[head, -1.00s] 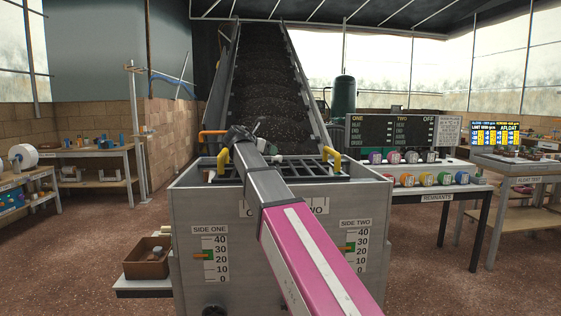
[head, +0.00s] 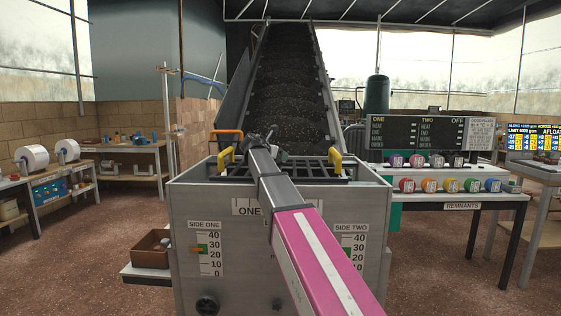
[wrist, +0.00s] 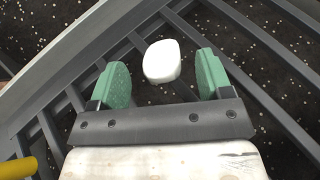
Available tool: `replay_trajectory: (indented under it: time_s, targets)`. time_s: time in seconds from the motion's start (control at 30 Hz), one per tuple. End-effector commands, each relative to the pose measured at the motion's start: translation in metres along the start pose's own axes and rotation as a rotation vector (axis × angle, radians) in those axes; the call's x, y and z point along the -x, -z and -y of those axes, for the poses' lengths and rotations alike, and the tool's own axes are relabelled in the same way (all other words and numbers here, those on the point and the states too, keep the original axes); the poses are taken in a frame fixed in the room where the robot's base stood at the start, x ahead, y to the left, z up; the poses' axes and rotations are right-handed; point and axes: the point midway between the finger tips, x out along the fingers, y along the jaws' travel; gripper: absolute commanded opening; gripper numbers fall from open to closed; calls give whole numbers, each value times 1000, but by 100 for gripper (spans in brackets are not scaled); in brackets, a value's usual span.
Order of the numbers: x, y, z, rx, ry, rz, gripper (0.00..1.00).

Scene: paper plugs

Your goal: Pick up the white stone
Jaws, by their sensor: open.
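The white stone (wrist: 162,61) is a rounded pale block in the wrist view. It lies over the dark grating (wrist: 185,33) in the space between my green fingertips, slightly beyond their middle. My gripper (wrist: 163,79) is open, with a gap on each side of the stone and no finger visibly touching it. In the head view my gripper (head: 262,141) is small and far off, over the grating on top of the grey hopper (head: 186,225). I cannot make out the stone there. How the stone rests on the bars is unclear.
Yellow handles (head: 225,157) rise from the hopper's top edges. A steep conveyor (head: 287,85) of dark material stands behind it. Coloured rolls sit on the remnants bench (head: 462,206) at right. A brown box (head: 151,249) sits at left. Open floor lies on both sides.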

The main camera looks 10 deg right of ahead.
Motion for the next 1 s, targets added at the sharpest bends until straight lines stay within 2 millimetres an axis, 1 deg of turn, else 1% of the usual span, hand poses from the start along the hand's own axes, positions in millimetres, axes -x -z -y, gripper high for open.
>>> replay_trajectory:
  time_s: [0.03, 0.07, 0.1, 0.17, 0.2, 0.67, 0.87, 1.0]
  targets:
    - [0, 0, 0, 0, 0, 0, 72]
    - [0, 0, 0, 0, 0, 0, 63]
    - [0, 0, 0, 0, 0, 0, 50]
    - [0, 0, 0, 0, 0, 0, 30]
    - [0, 0, 0, 0, 0, 0, 17]
    - [1, -3, 0, 0, 0, 0, 17]
    - [6, -14, 0, 0, 0, 1, 17]
    - [12, -30, -1, -2, -1, 1, 17]
